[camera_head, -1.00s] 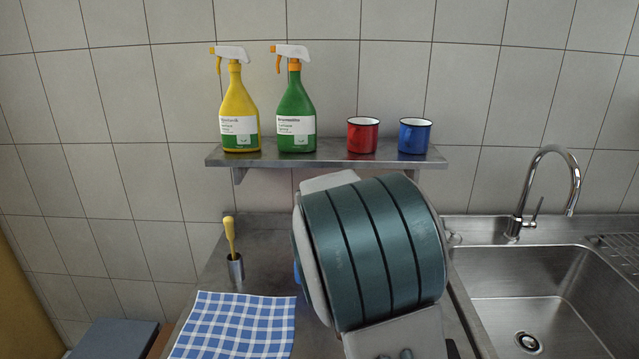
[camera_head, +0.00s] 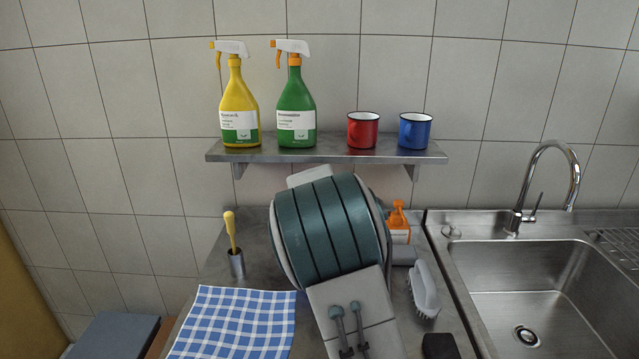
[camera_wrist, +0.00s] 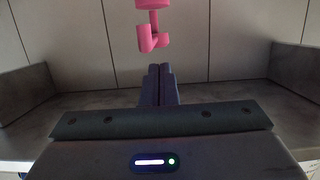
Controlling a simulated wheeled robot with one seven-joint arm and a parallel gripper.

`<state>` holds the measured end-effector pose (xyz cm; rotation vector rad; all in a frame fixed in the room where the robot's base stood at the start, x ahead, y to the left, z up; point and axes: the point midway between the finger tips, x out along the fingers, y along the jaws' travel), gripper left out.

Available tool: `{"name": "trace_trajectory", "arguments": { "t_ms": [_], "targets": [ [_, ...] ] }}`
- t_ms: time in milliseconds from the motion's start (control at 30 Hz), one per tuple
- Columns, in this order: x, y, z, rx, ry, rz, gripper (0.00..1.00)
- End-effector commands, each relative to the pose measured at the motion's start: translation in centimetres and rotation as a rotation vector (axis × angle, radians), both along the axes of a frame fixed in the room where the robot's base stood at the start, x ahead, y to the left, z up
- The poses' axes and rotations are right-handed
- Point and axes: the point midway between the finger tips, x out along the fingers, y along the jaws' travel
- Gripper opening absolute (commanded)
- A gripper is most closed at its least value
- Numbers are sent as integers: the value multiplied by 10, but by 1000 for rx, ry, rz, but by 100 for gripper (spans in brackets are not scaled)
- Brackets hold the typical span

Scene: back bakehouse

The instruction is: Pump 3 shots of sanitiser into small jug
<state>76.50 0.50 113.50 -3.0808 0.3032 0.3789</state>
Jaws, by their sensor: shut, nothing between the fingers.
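My gripper shows in the wrist view (camera_wrist: 160,72) with its two fingers together and nothing between them. A pink pump head (camera_wrist: 153,36) with a bent spout is just beyond the fingertips, its upper part cut off by the frame. I cannot tell whether they touch. In the head view my arm covers my gripper and that pump. An orange pump bottle (camera_head: 399,228) with a pale label stands right of my arm, partly hidden. I cannot read which bottle is sanitiser. No small jug can be made out.
A wall shelf (camera_head: 330,156) holds yellow (camera_head: 238,105) and green (camera_head: 296,108) spray bottles and red (camera_head: 363,131) and blue (camera_head: 414,131) mugs. A checked cloth (camera_head: 235,322), a yellow-handled tool in a metal holder (camera_head: 237,262), a scrubbing brush (camera_head: 425,290) and a sink (camera_head: 545,285) lie around.

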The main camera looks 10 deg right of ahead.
Motion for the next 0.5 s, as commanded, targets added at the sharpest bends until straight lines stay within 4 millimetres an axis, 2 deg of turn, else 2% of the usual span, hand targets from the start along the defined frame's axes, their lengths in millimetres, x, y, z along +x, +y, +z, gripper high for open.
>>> {"name": "trace_trajectory", "arguments": {
  "t_ms": [200,500],
  "targets": [
    [25,-5,-5,-1,1,-1,0],
    [33,-7,-9,2,1,0,0]
  ]
}}
